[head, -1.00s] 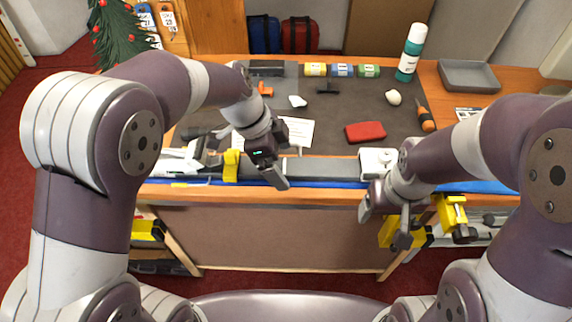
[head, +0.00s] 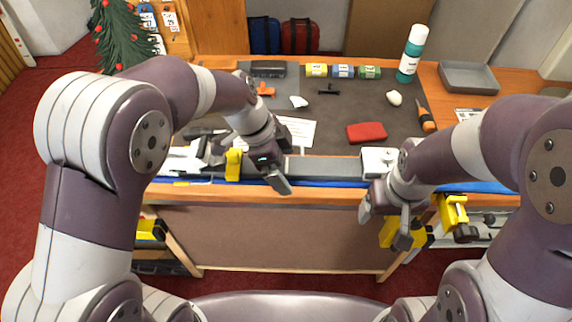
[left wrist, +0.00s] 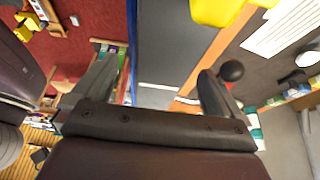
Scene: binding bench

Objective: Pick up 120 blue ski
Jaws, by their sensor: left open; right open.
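A long ski, grey on top with a blue edge (head: 330,182), lies along the front of the bench, held in a row of clamps; I cannot read a 120 on it. My left gripper (head: 279,178) is open just above the ski's middle, its fingers pointing down at it. In the left wrist view the grey ski surface (left wrist: 165,60) runs between the two open fingers, with its blue edge to the left; no contact is clear. My right gripper (head: 385,222) is open and empty in front of the bench edge, right of the ski's middle.
A yellow clamp (head: 233,164) stands left of my left gripper and a white-grey block (head: 378,161) to the right.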

